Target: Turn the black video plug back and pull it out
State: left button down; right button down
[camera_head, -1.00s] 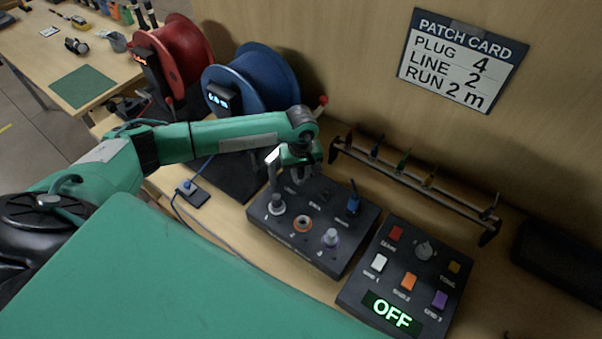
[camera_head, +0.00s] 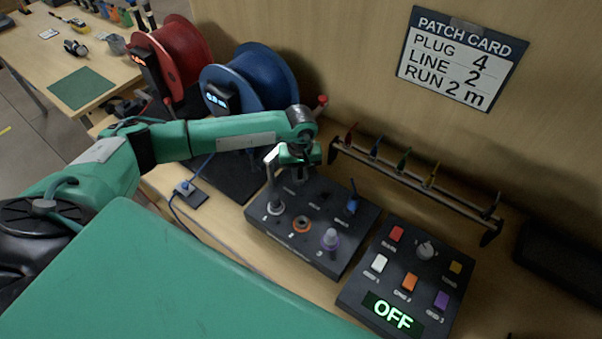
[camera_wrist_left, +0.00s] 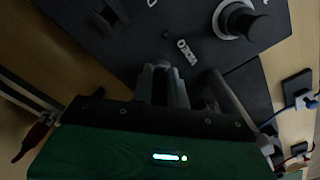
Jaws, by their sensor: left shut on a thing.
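My left gripper (camera_head: 297,176) points down at the back left of the dark socket panel (camera_head: 262,230), beside the VIDEO label. In the left wrist view its fingers (camera_wrist_left: 165,82) are close together near that label, shut on the black video plug. The plug is mostly hidden between the fingers, so its turn and how deep it sits cannot be told. My right gripper is not in view.
A button box (camera_head: 345,297) reads OFF. A rack (camera_head: 400,182) and blue reel (camera_head: 262,80) stand behind.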

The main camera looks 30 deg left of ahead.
pick_arm(q)
jog(key=shift+w+a+r+p, duration=0.25)
jog(key=shift+w+r, duration=0.1)
jog(key=shift+r, duration=0.25)
jog(key=shift+w+a+r+p, duration=0.25)
jog(key=shift+w+r, duration=0.1)
jog(key=shift+r, duration=0.5)
jog(key=shift+s+a, duration=0.25)
jog(key=shift+s, duration=0.05)
jog(key=shift+d+f, duration=0.15)
jog(key=shift+f, duration=0.1)
jog(key=shift+d+r, duration=0.15)
jog(key=shift+d, duration=0.05)
jog(key=shift+s+r, duration=0.1)
jog(key=shift+r, duration=1.25)
